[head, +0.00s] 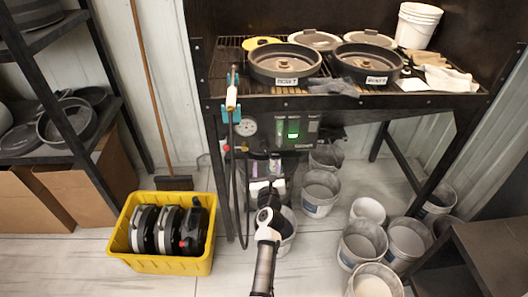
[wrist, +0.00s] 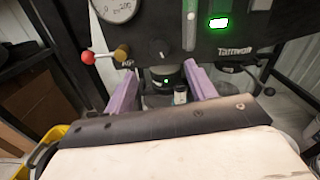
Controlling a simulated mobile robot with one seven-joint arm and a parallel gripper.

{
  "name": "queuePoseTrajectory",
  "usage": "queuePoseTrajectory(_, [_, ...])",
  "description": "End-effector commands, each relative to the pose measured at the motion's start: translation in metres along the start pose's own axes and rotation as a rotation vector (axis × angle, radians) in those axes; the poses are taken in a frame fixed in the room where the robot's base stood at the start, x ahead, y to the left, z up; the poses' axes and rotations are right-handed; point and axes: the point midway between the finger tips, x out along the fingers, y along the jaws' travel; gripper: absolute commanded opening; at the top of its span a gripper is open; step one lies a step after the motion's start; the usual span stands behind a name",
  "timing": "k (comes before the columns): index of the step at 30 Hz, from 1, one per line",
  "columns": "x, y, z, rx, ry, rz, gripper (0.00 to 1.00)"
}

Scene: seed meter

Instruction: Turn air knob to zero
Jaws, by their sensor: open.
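The black control panel (head: 310,131) hangs under the bench's front edge. In the wrist view, a small dark round knob (wrist: 158,50) sits low on the panel, between a gauge and a green display. A partly covered label is beside it, and the knob's setting is too small to read. My gripper (wrist: 162,70) has two purple fingers, spread apart with nothing between them. The fingertips are just below the knob and appear apart from it. In the head view my gripper (head: 265,167) is below the panel, and the knob is too small to make out.
A red-balled valve lever (wrist: 88,57) with a brass fitting (wrist: 122,52) is left of the knob. The round gauge (wrist: 116,7) is above it; the green display (wrist: 218,22) is to the right. A yellow crate (head: 163,265) and several buckets (head: 320,188) stand on the floor.

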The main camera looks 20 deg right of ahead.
Motion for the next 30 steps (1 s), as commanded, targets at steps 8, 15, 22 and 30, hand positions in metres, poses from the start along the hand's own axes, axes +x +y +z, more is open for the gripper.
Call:
queuePoseTrajectory(8, [0.049, -0.001, 0.0, 0.002, -0.003, -0.003, 0.56])
queuePoseTrajectory(15, [0.079, -0.001, 0.0, 0.0, -0.001, -0.001, 0.56])
queuePoseTrajectory(22, [0.09, 0.0, 0.001, -0.003, -0.001, 0.0, 0.56])
queuePoseTrajectory(30, [0.09, 0.0, 0.001, -0.003, -0.001, 0.0, 0.53])
